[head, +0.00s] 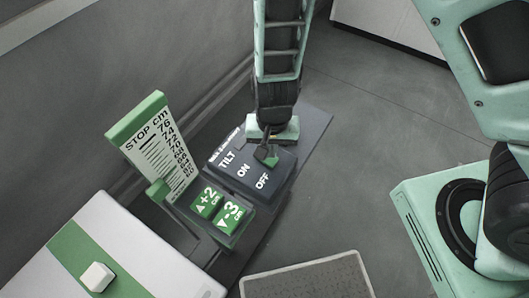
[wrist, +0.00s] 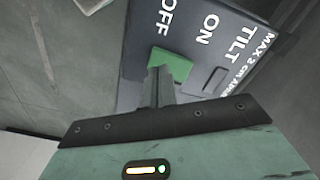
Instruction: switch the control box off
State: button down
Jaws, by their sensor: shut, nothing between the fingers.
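The control box (head: 241,172) is a dark grey box marked TILT, ON and OFF, standing on a dark base plate. It also shows in the wrist view (wrist: 192,50). A green switch piece (wrist: 170,65) sits on its top, beside the lettering and nearer OFF than TILT. In the head view the green switch piece (head: 271,160) is partly covered by my fingers. My gripper (head: 264,154) points down at the switch with its fingers together and empty. In the wrist view the fingertips (wrist: 161,72) overlap the switch's lower left edge. I cannot tell whether they touch it.
A white cabinet (head: 150,258) with a white button is at lower left.

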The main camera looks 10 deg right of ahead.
aim_at(271, 160)
notch_tip(271, 160, up, 5)
jog(key=p, duration=0.4)
jog(key=shift+r+p, duration=0.15)
jog(key=shift+p, duration=0.2)
jog(key=shift+s, duration=0.1)
